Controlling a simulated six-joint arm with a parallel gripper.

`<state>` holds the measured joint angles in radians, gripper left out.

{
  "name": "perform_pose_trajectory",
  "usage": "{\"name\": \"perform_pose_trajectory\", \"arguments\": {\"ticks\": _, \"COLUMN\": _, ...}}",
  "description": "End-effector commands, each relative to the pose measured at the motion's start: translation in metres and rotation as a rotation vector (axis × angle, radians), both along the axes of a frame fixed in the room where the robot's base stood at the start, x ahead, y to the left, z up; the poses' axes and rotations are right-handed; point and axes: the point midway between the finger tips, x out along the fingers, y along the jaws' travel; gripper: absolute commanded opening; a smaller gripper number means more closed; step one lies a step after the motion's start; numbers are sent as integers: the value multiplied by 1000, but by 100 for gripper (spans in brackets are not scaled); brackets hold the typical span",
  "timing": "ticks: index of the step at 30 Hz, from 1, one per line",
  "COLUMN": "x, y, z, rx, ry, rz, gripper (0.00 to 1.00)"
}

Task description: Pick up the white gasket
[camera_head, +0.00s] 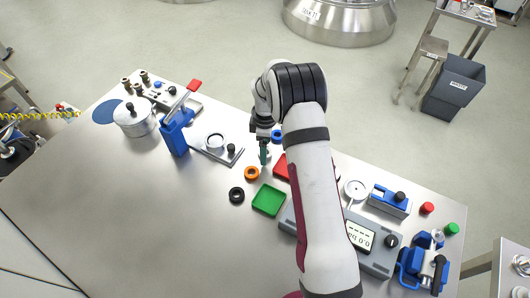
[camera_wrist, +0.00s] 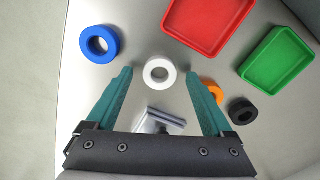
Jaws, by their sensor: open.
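The white gasket (camera_wrist: 148,74) lies flat on the steel table in the wrist view, a thick ring with a round hole. My gripper (camera_wrist: 160,72) is open, with one teal finger on each side of the gasket in that view. The fingertips appear apart from it, and their height above the table is hard to tell. In the head view my gripper (camera_head: 265,159) points down at the table between the orange and blue rings. I cannot make out the white gasket there; my gripper and arm probably hide it.
A blue ring (camera_wrist: 99,44), an orange ring (camera_wrist: 213,92) and a black ring (camera_wrist: 242,111) lie nearby. A red tray (camera_wrist: 208,24) and a green tray (camera_wrist: 278,58) are close by. A grey slotted block (camera_wrist: 160,120) shows between the fingers. The table's left front (camera_head: 130,215) is clear.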

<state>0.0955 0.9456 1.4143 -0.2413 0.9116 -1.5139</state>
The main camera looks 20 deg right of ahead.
Motion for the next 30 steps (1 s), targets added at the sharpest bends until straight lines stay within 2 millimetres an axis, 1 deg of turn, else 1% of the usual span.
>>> {"name": "perform_pose_trajectory", "arguments": {"ticks": 1, "x": 0, "y": 0, "z": -4, "rx": 0, "ry": 0, "rz": -1, "gripper": 86}}
{"name": "perform_pose_trajectory", "arguments": {"ticks": 3, "x": 0, "y": 0, "z": -6, "rx": 0, "ry": -1, "rz": -2, "gripper": 86}}
{"name": "perform_pose_trajectory", "arguments": {"ticks": 7, "x": 0, "y": 0, "z": -6, "rx": 0, "ry": -1, "rz": -2, "gripper": 86}}
{"name": "perform_pose_trajectory", "arguments": {"ticks": 8, "x": 0, "y": 0, "z": -6, "rx": 0, "ry": -1, "rz": -1, "gripper": 84}}
{"name": "perform_pose_trajectory", "arguments": {"ticks": 9, "x": 0, "y": 0, "z": -6, "rx": 0, "ry": -1, "rz": -1, "gripper": 77}}
{"name": "perform_pose_trajectory", "arguments": {"ticks": 11, "x": 0, "y": 0, "z": -6, "rx": 0, "ry": -1, "rz": -1, "gripper": 66}}
{"name": "perform_pose_trajectory", "arguments": {"ticks": 15, "x": 0, "y": 0, "z": -6, "rx": 0, "ry": -1, "rz": -1, "gripper": 41}}
{"name": "perform_pose_trajectory", "arguments": {"ticks": 20, "x": 0, "y": 0, "z": -6, "rx": 0, "ry": -1, "rz": -1, "gripper": 12}}
{"name": "perform_pose_trajectory", "arguments": {"ticks": 21, "x": 0, "y": 0, "z": -6, "rx": 0, "ry": -1, "rz": -1, "gripper": 5}}
{"name": "perform_pose_trajectory", "arguments": {"ticks": 22, "x": 0, "y": 0, "z": -6, "rx": 0, "ry": -1, "rz": -1, "gripper": 0}}
{"name": "perform_pose_trajectory", "arguments": {"ticks": 30, "x": 0, "y": 0, "z": -4, "rx": -1, "ry": -2, "rz": -1, "gripper": 0}}
